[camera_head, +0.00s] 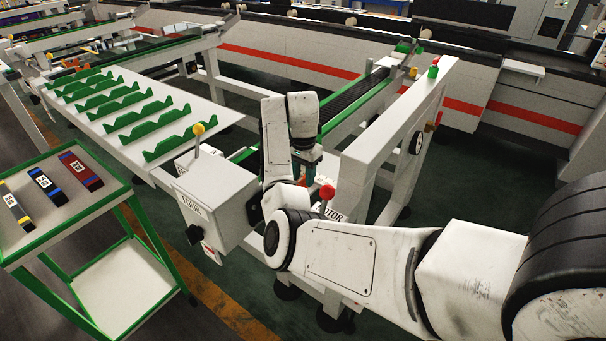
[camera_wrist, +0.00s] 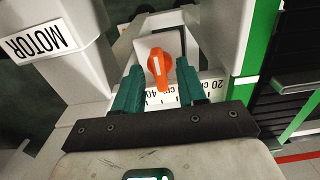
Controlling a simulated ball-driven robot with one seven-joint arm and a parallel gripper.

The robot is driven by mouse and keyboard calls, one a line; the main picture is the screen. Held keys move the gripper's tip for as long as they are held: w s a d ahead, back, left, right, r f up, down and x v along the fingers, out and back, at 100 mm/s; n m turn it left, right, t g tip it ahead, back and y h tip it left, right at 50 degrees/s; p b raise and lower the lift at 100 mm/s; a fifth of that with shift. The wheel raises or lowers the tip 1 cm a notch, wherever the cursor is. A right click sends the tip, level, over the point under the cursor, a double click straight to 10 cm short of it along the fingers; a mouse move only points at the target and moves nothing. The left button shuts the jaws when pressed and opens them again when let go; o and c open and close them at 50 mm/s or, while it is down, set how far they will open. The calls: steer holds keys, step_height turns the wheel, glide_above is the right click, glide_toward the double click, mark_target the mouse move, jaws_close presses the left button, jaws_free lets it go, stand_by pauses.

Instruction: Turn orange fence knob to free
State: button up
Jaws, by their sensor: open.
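The orange fence knob (camera_wrist: 160,66) shows in the wrist view on a pale block above a white scale with black numbers. It has a white mark on its face, and its narrow end points down in the picture. My gripper (camera_wrist: 158,70) has its two teal fingers apart, one on each side of the knob. I cannot tell whether either finger touches it.
A plate marked MOTOR (camera_wrist: 38,40) is on a white post beside the gripper. A red-ball lever (camera_head: 327,192) stands close to my arm. A yellow-ball lever (camera_head: 198,130) rises from a white box (camera_head: 215,190). A green-edged trolley (camera_head: 60,215) stands left.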

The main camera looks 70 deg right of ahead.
steer(key=shift+f, duration=0.15)
steer(key=shift+c, duration=0.2)
jaws_close()
